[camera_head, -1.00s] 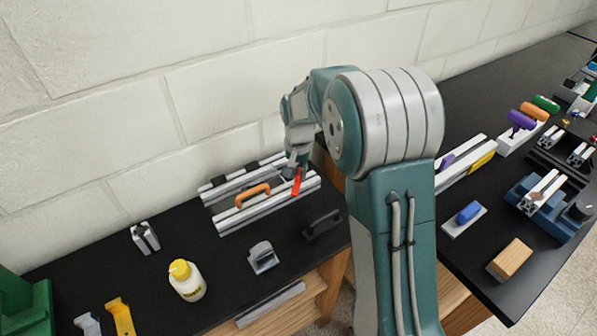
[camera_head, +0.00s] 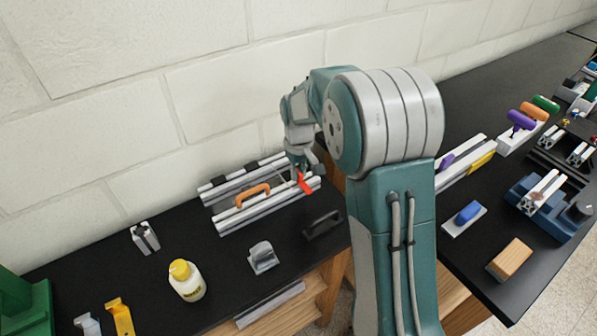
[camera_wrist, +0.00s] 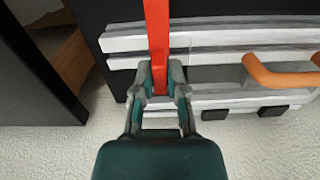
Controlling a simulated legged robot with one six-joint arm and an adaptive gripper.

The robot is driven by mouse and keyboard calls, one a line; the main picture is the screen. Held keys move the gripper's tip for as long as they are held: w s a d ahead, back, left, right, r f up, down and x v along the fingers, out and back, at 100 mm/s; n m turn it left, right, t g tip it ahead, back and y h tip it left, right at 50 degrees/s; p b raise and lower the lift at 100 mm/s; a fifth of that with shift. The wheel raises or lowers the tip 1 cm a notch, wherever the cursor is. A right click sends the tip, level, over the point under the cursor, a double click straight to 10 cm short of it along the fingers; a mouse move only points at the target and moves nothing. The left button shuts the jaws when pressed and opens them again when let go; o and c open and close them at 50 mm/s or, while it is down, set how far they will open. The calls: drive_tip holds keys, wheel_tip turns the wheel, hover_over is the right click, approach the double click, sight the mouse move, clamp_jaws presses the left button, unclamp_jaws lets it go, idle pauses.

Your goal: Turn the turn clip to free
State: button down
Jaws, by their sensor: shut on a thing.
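The red turn clip (camera_head: 305,184) is at the right end of the front extrusion rail (camera_head: 262,209). Its free end points toward the front and right in the head view. My gripper (camera_head: 300,169) comes down on it from above and behind. In the wrist view the clip (camera_wrist: 157,30) runs as a straight red bar between the two fingers of my gripper (camera_wrist: 162,78), which are shut on it. The clip's pivot is hard to make out.
An orange handle (camera_head: 253,195) stands on the frame left of the clip. A black handle (camera_head: 322,224), a grey bracket (camera_head: 263,257) and a yellow-capped bottle (camera_head: 187,281) are on the black bench in front. The wall is close behind.

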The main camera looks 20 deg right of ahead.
drive_tip(key=shift+w, duration=0.15)
idle(0.4)
drive_tip(key=c, duration=0.7)
unclamp_jaws()
drive_tip(key=shift+a, duration=0.1)
drive_tip(key=shift+r, duration=0.1)
wheel_tip(320, 180, up, 12)
drive_tip(key=shift+f, duration=0.2)
drive_tip(key=shift+r, duration=0.1)
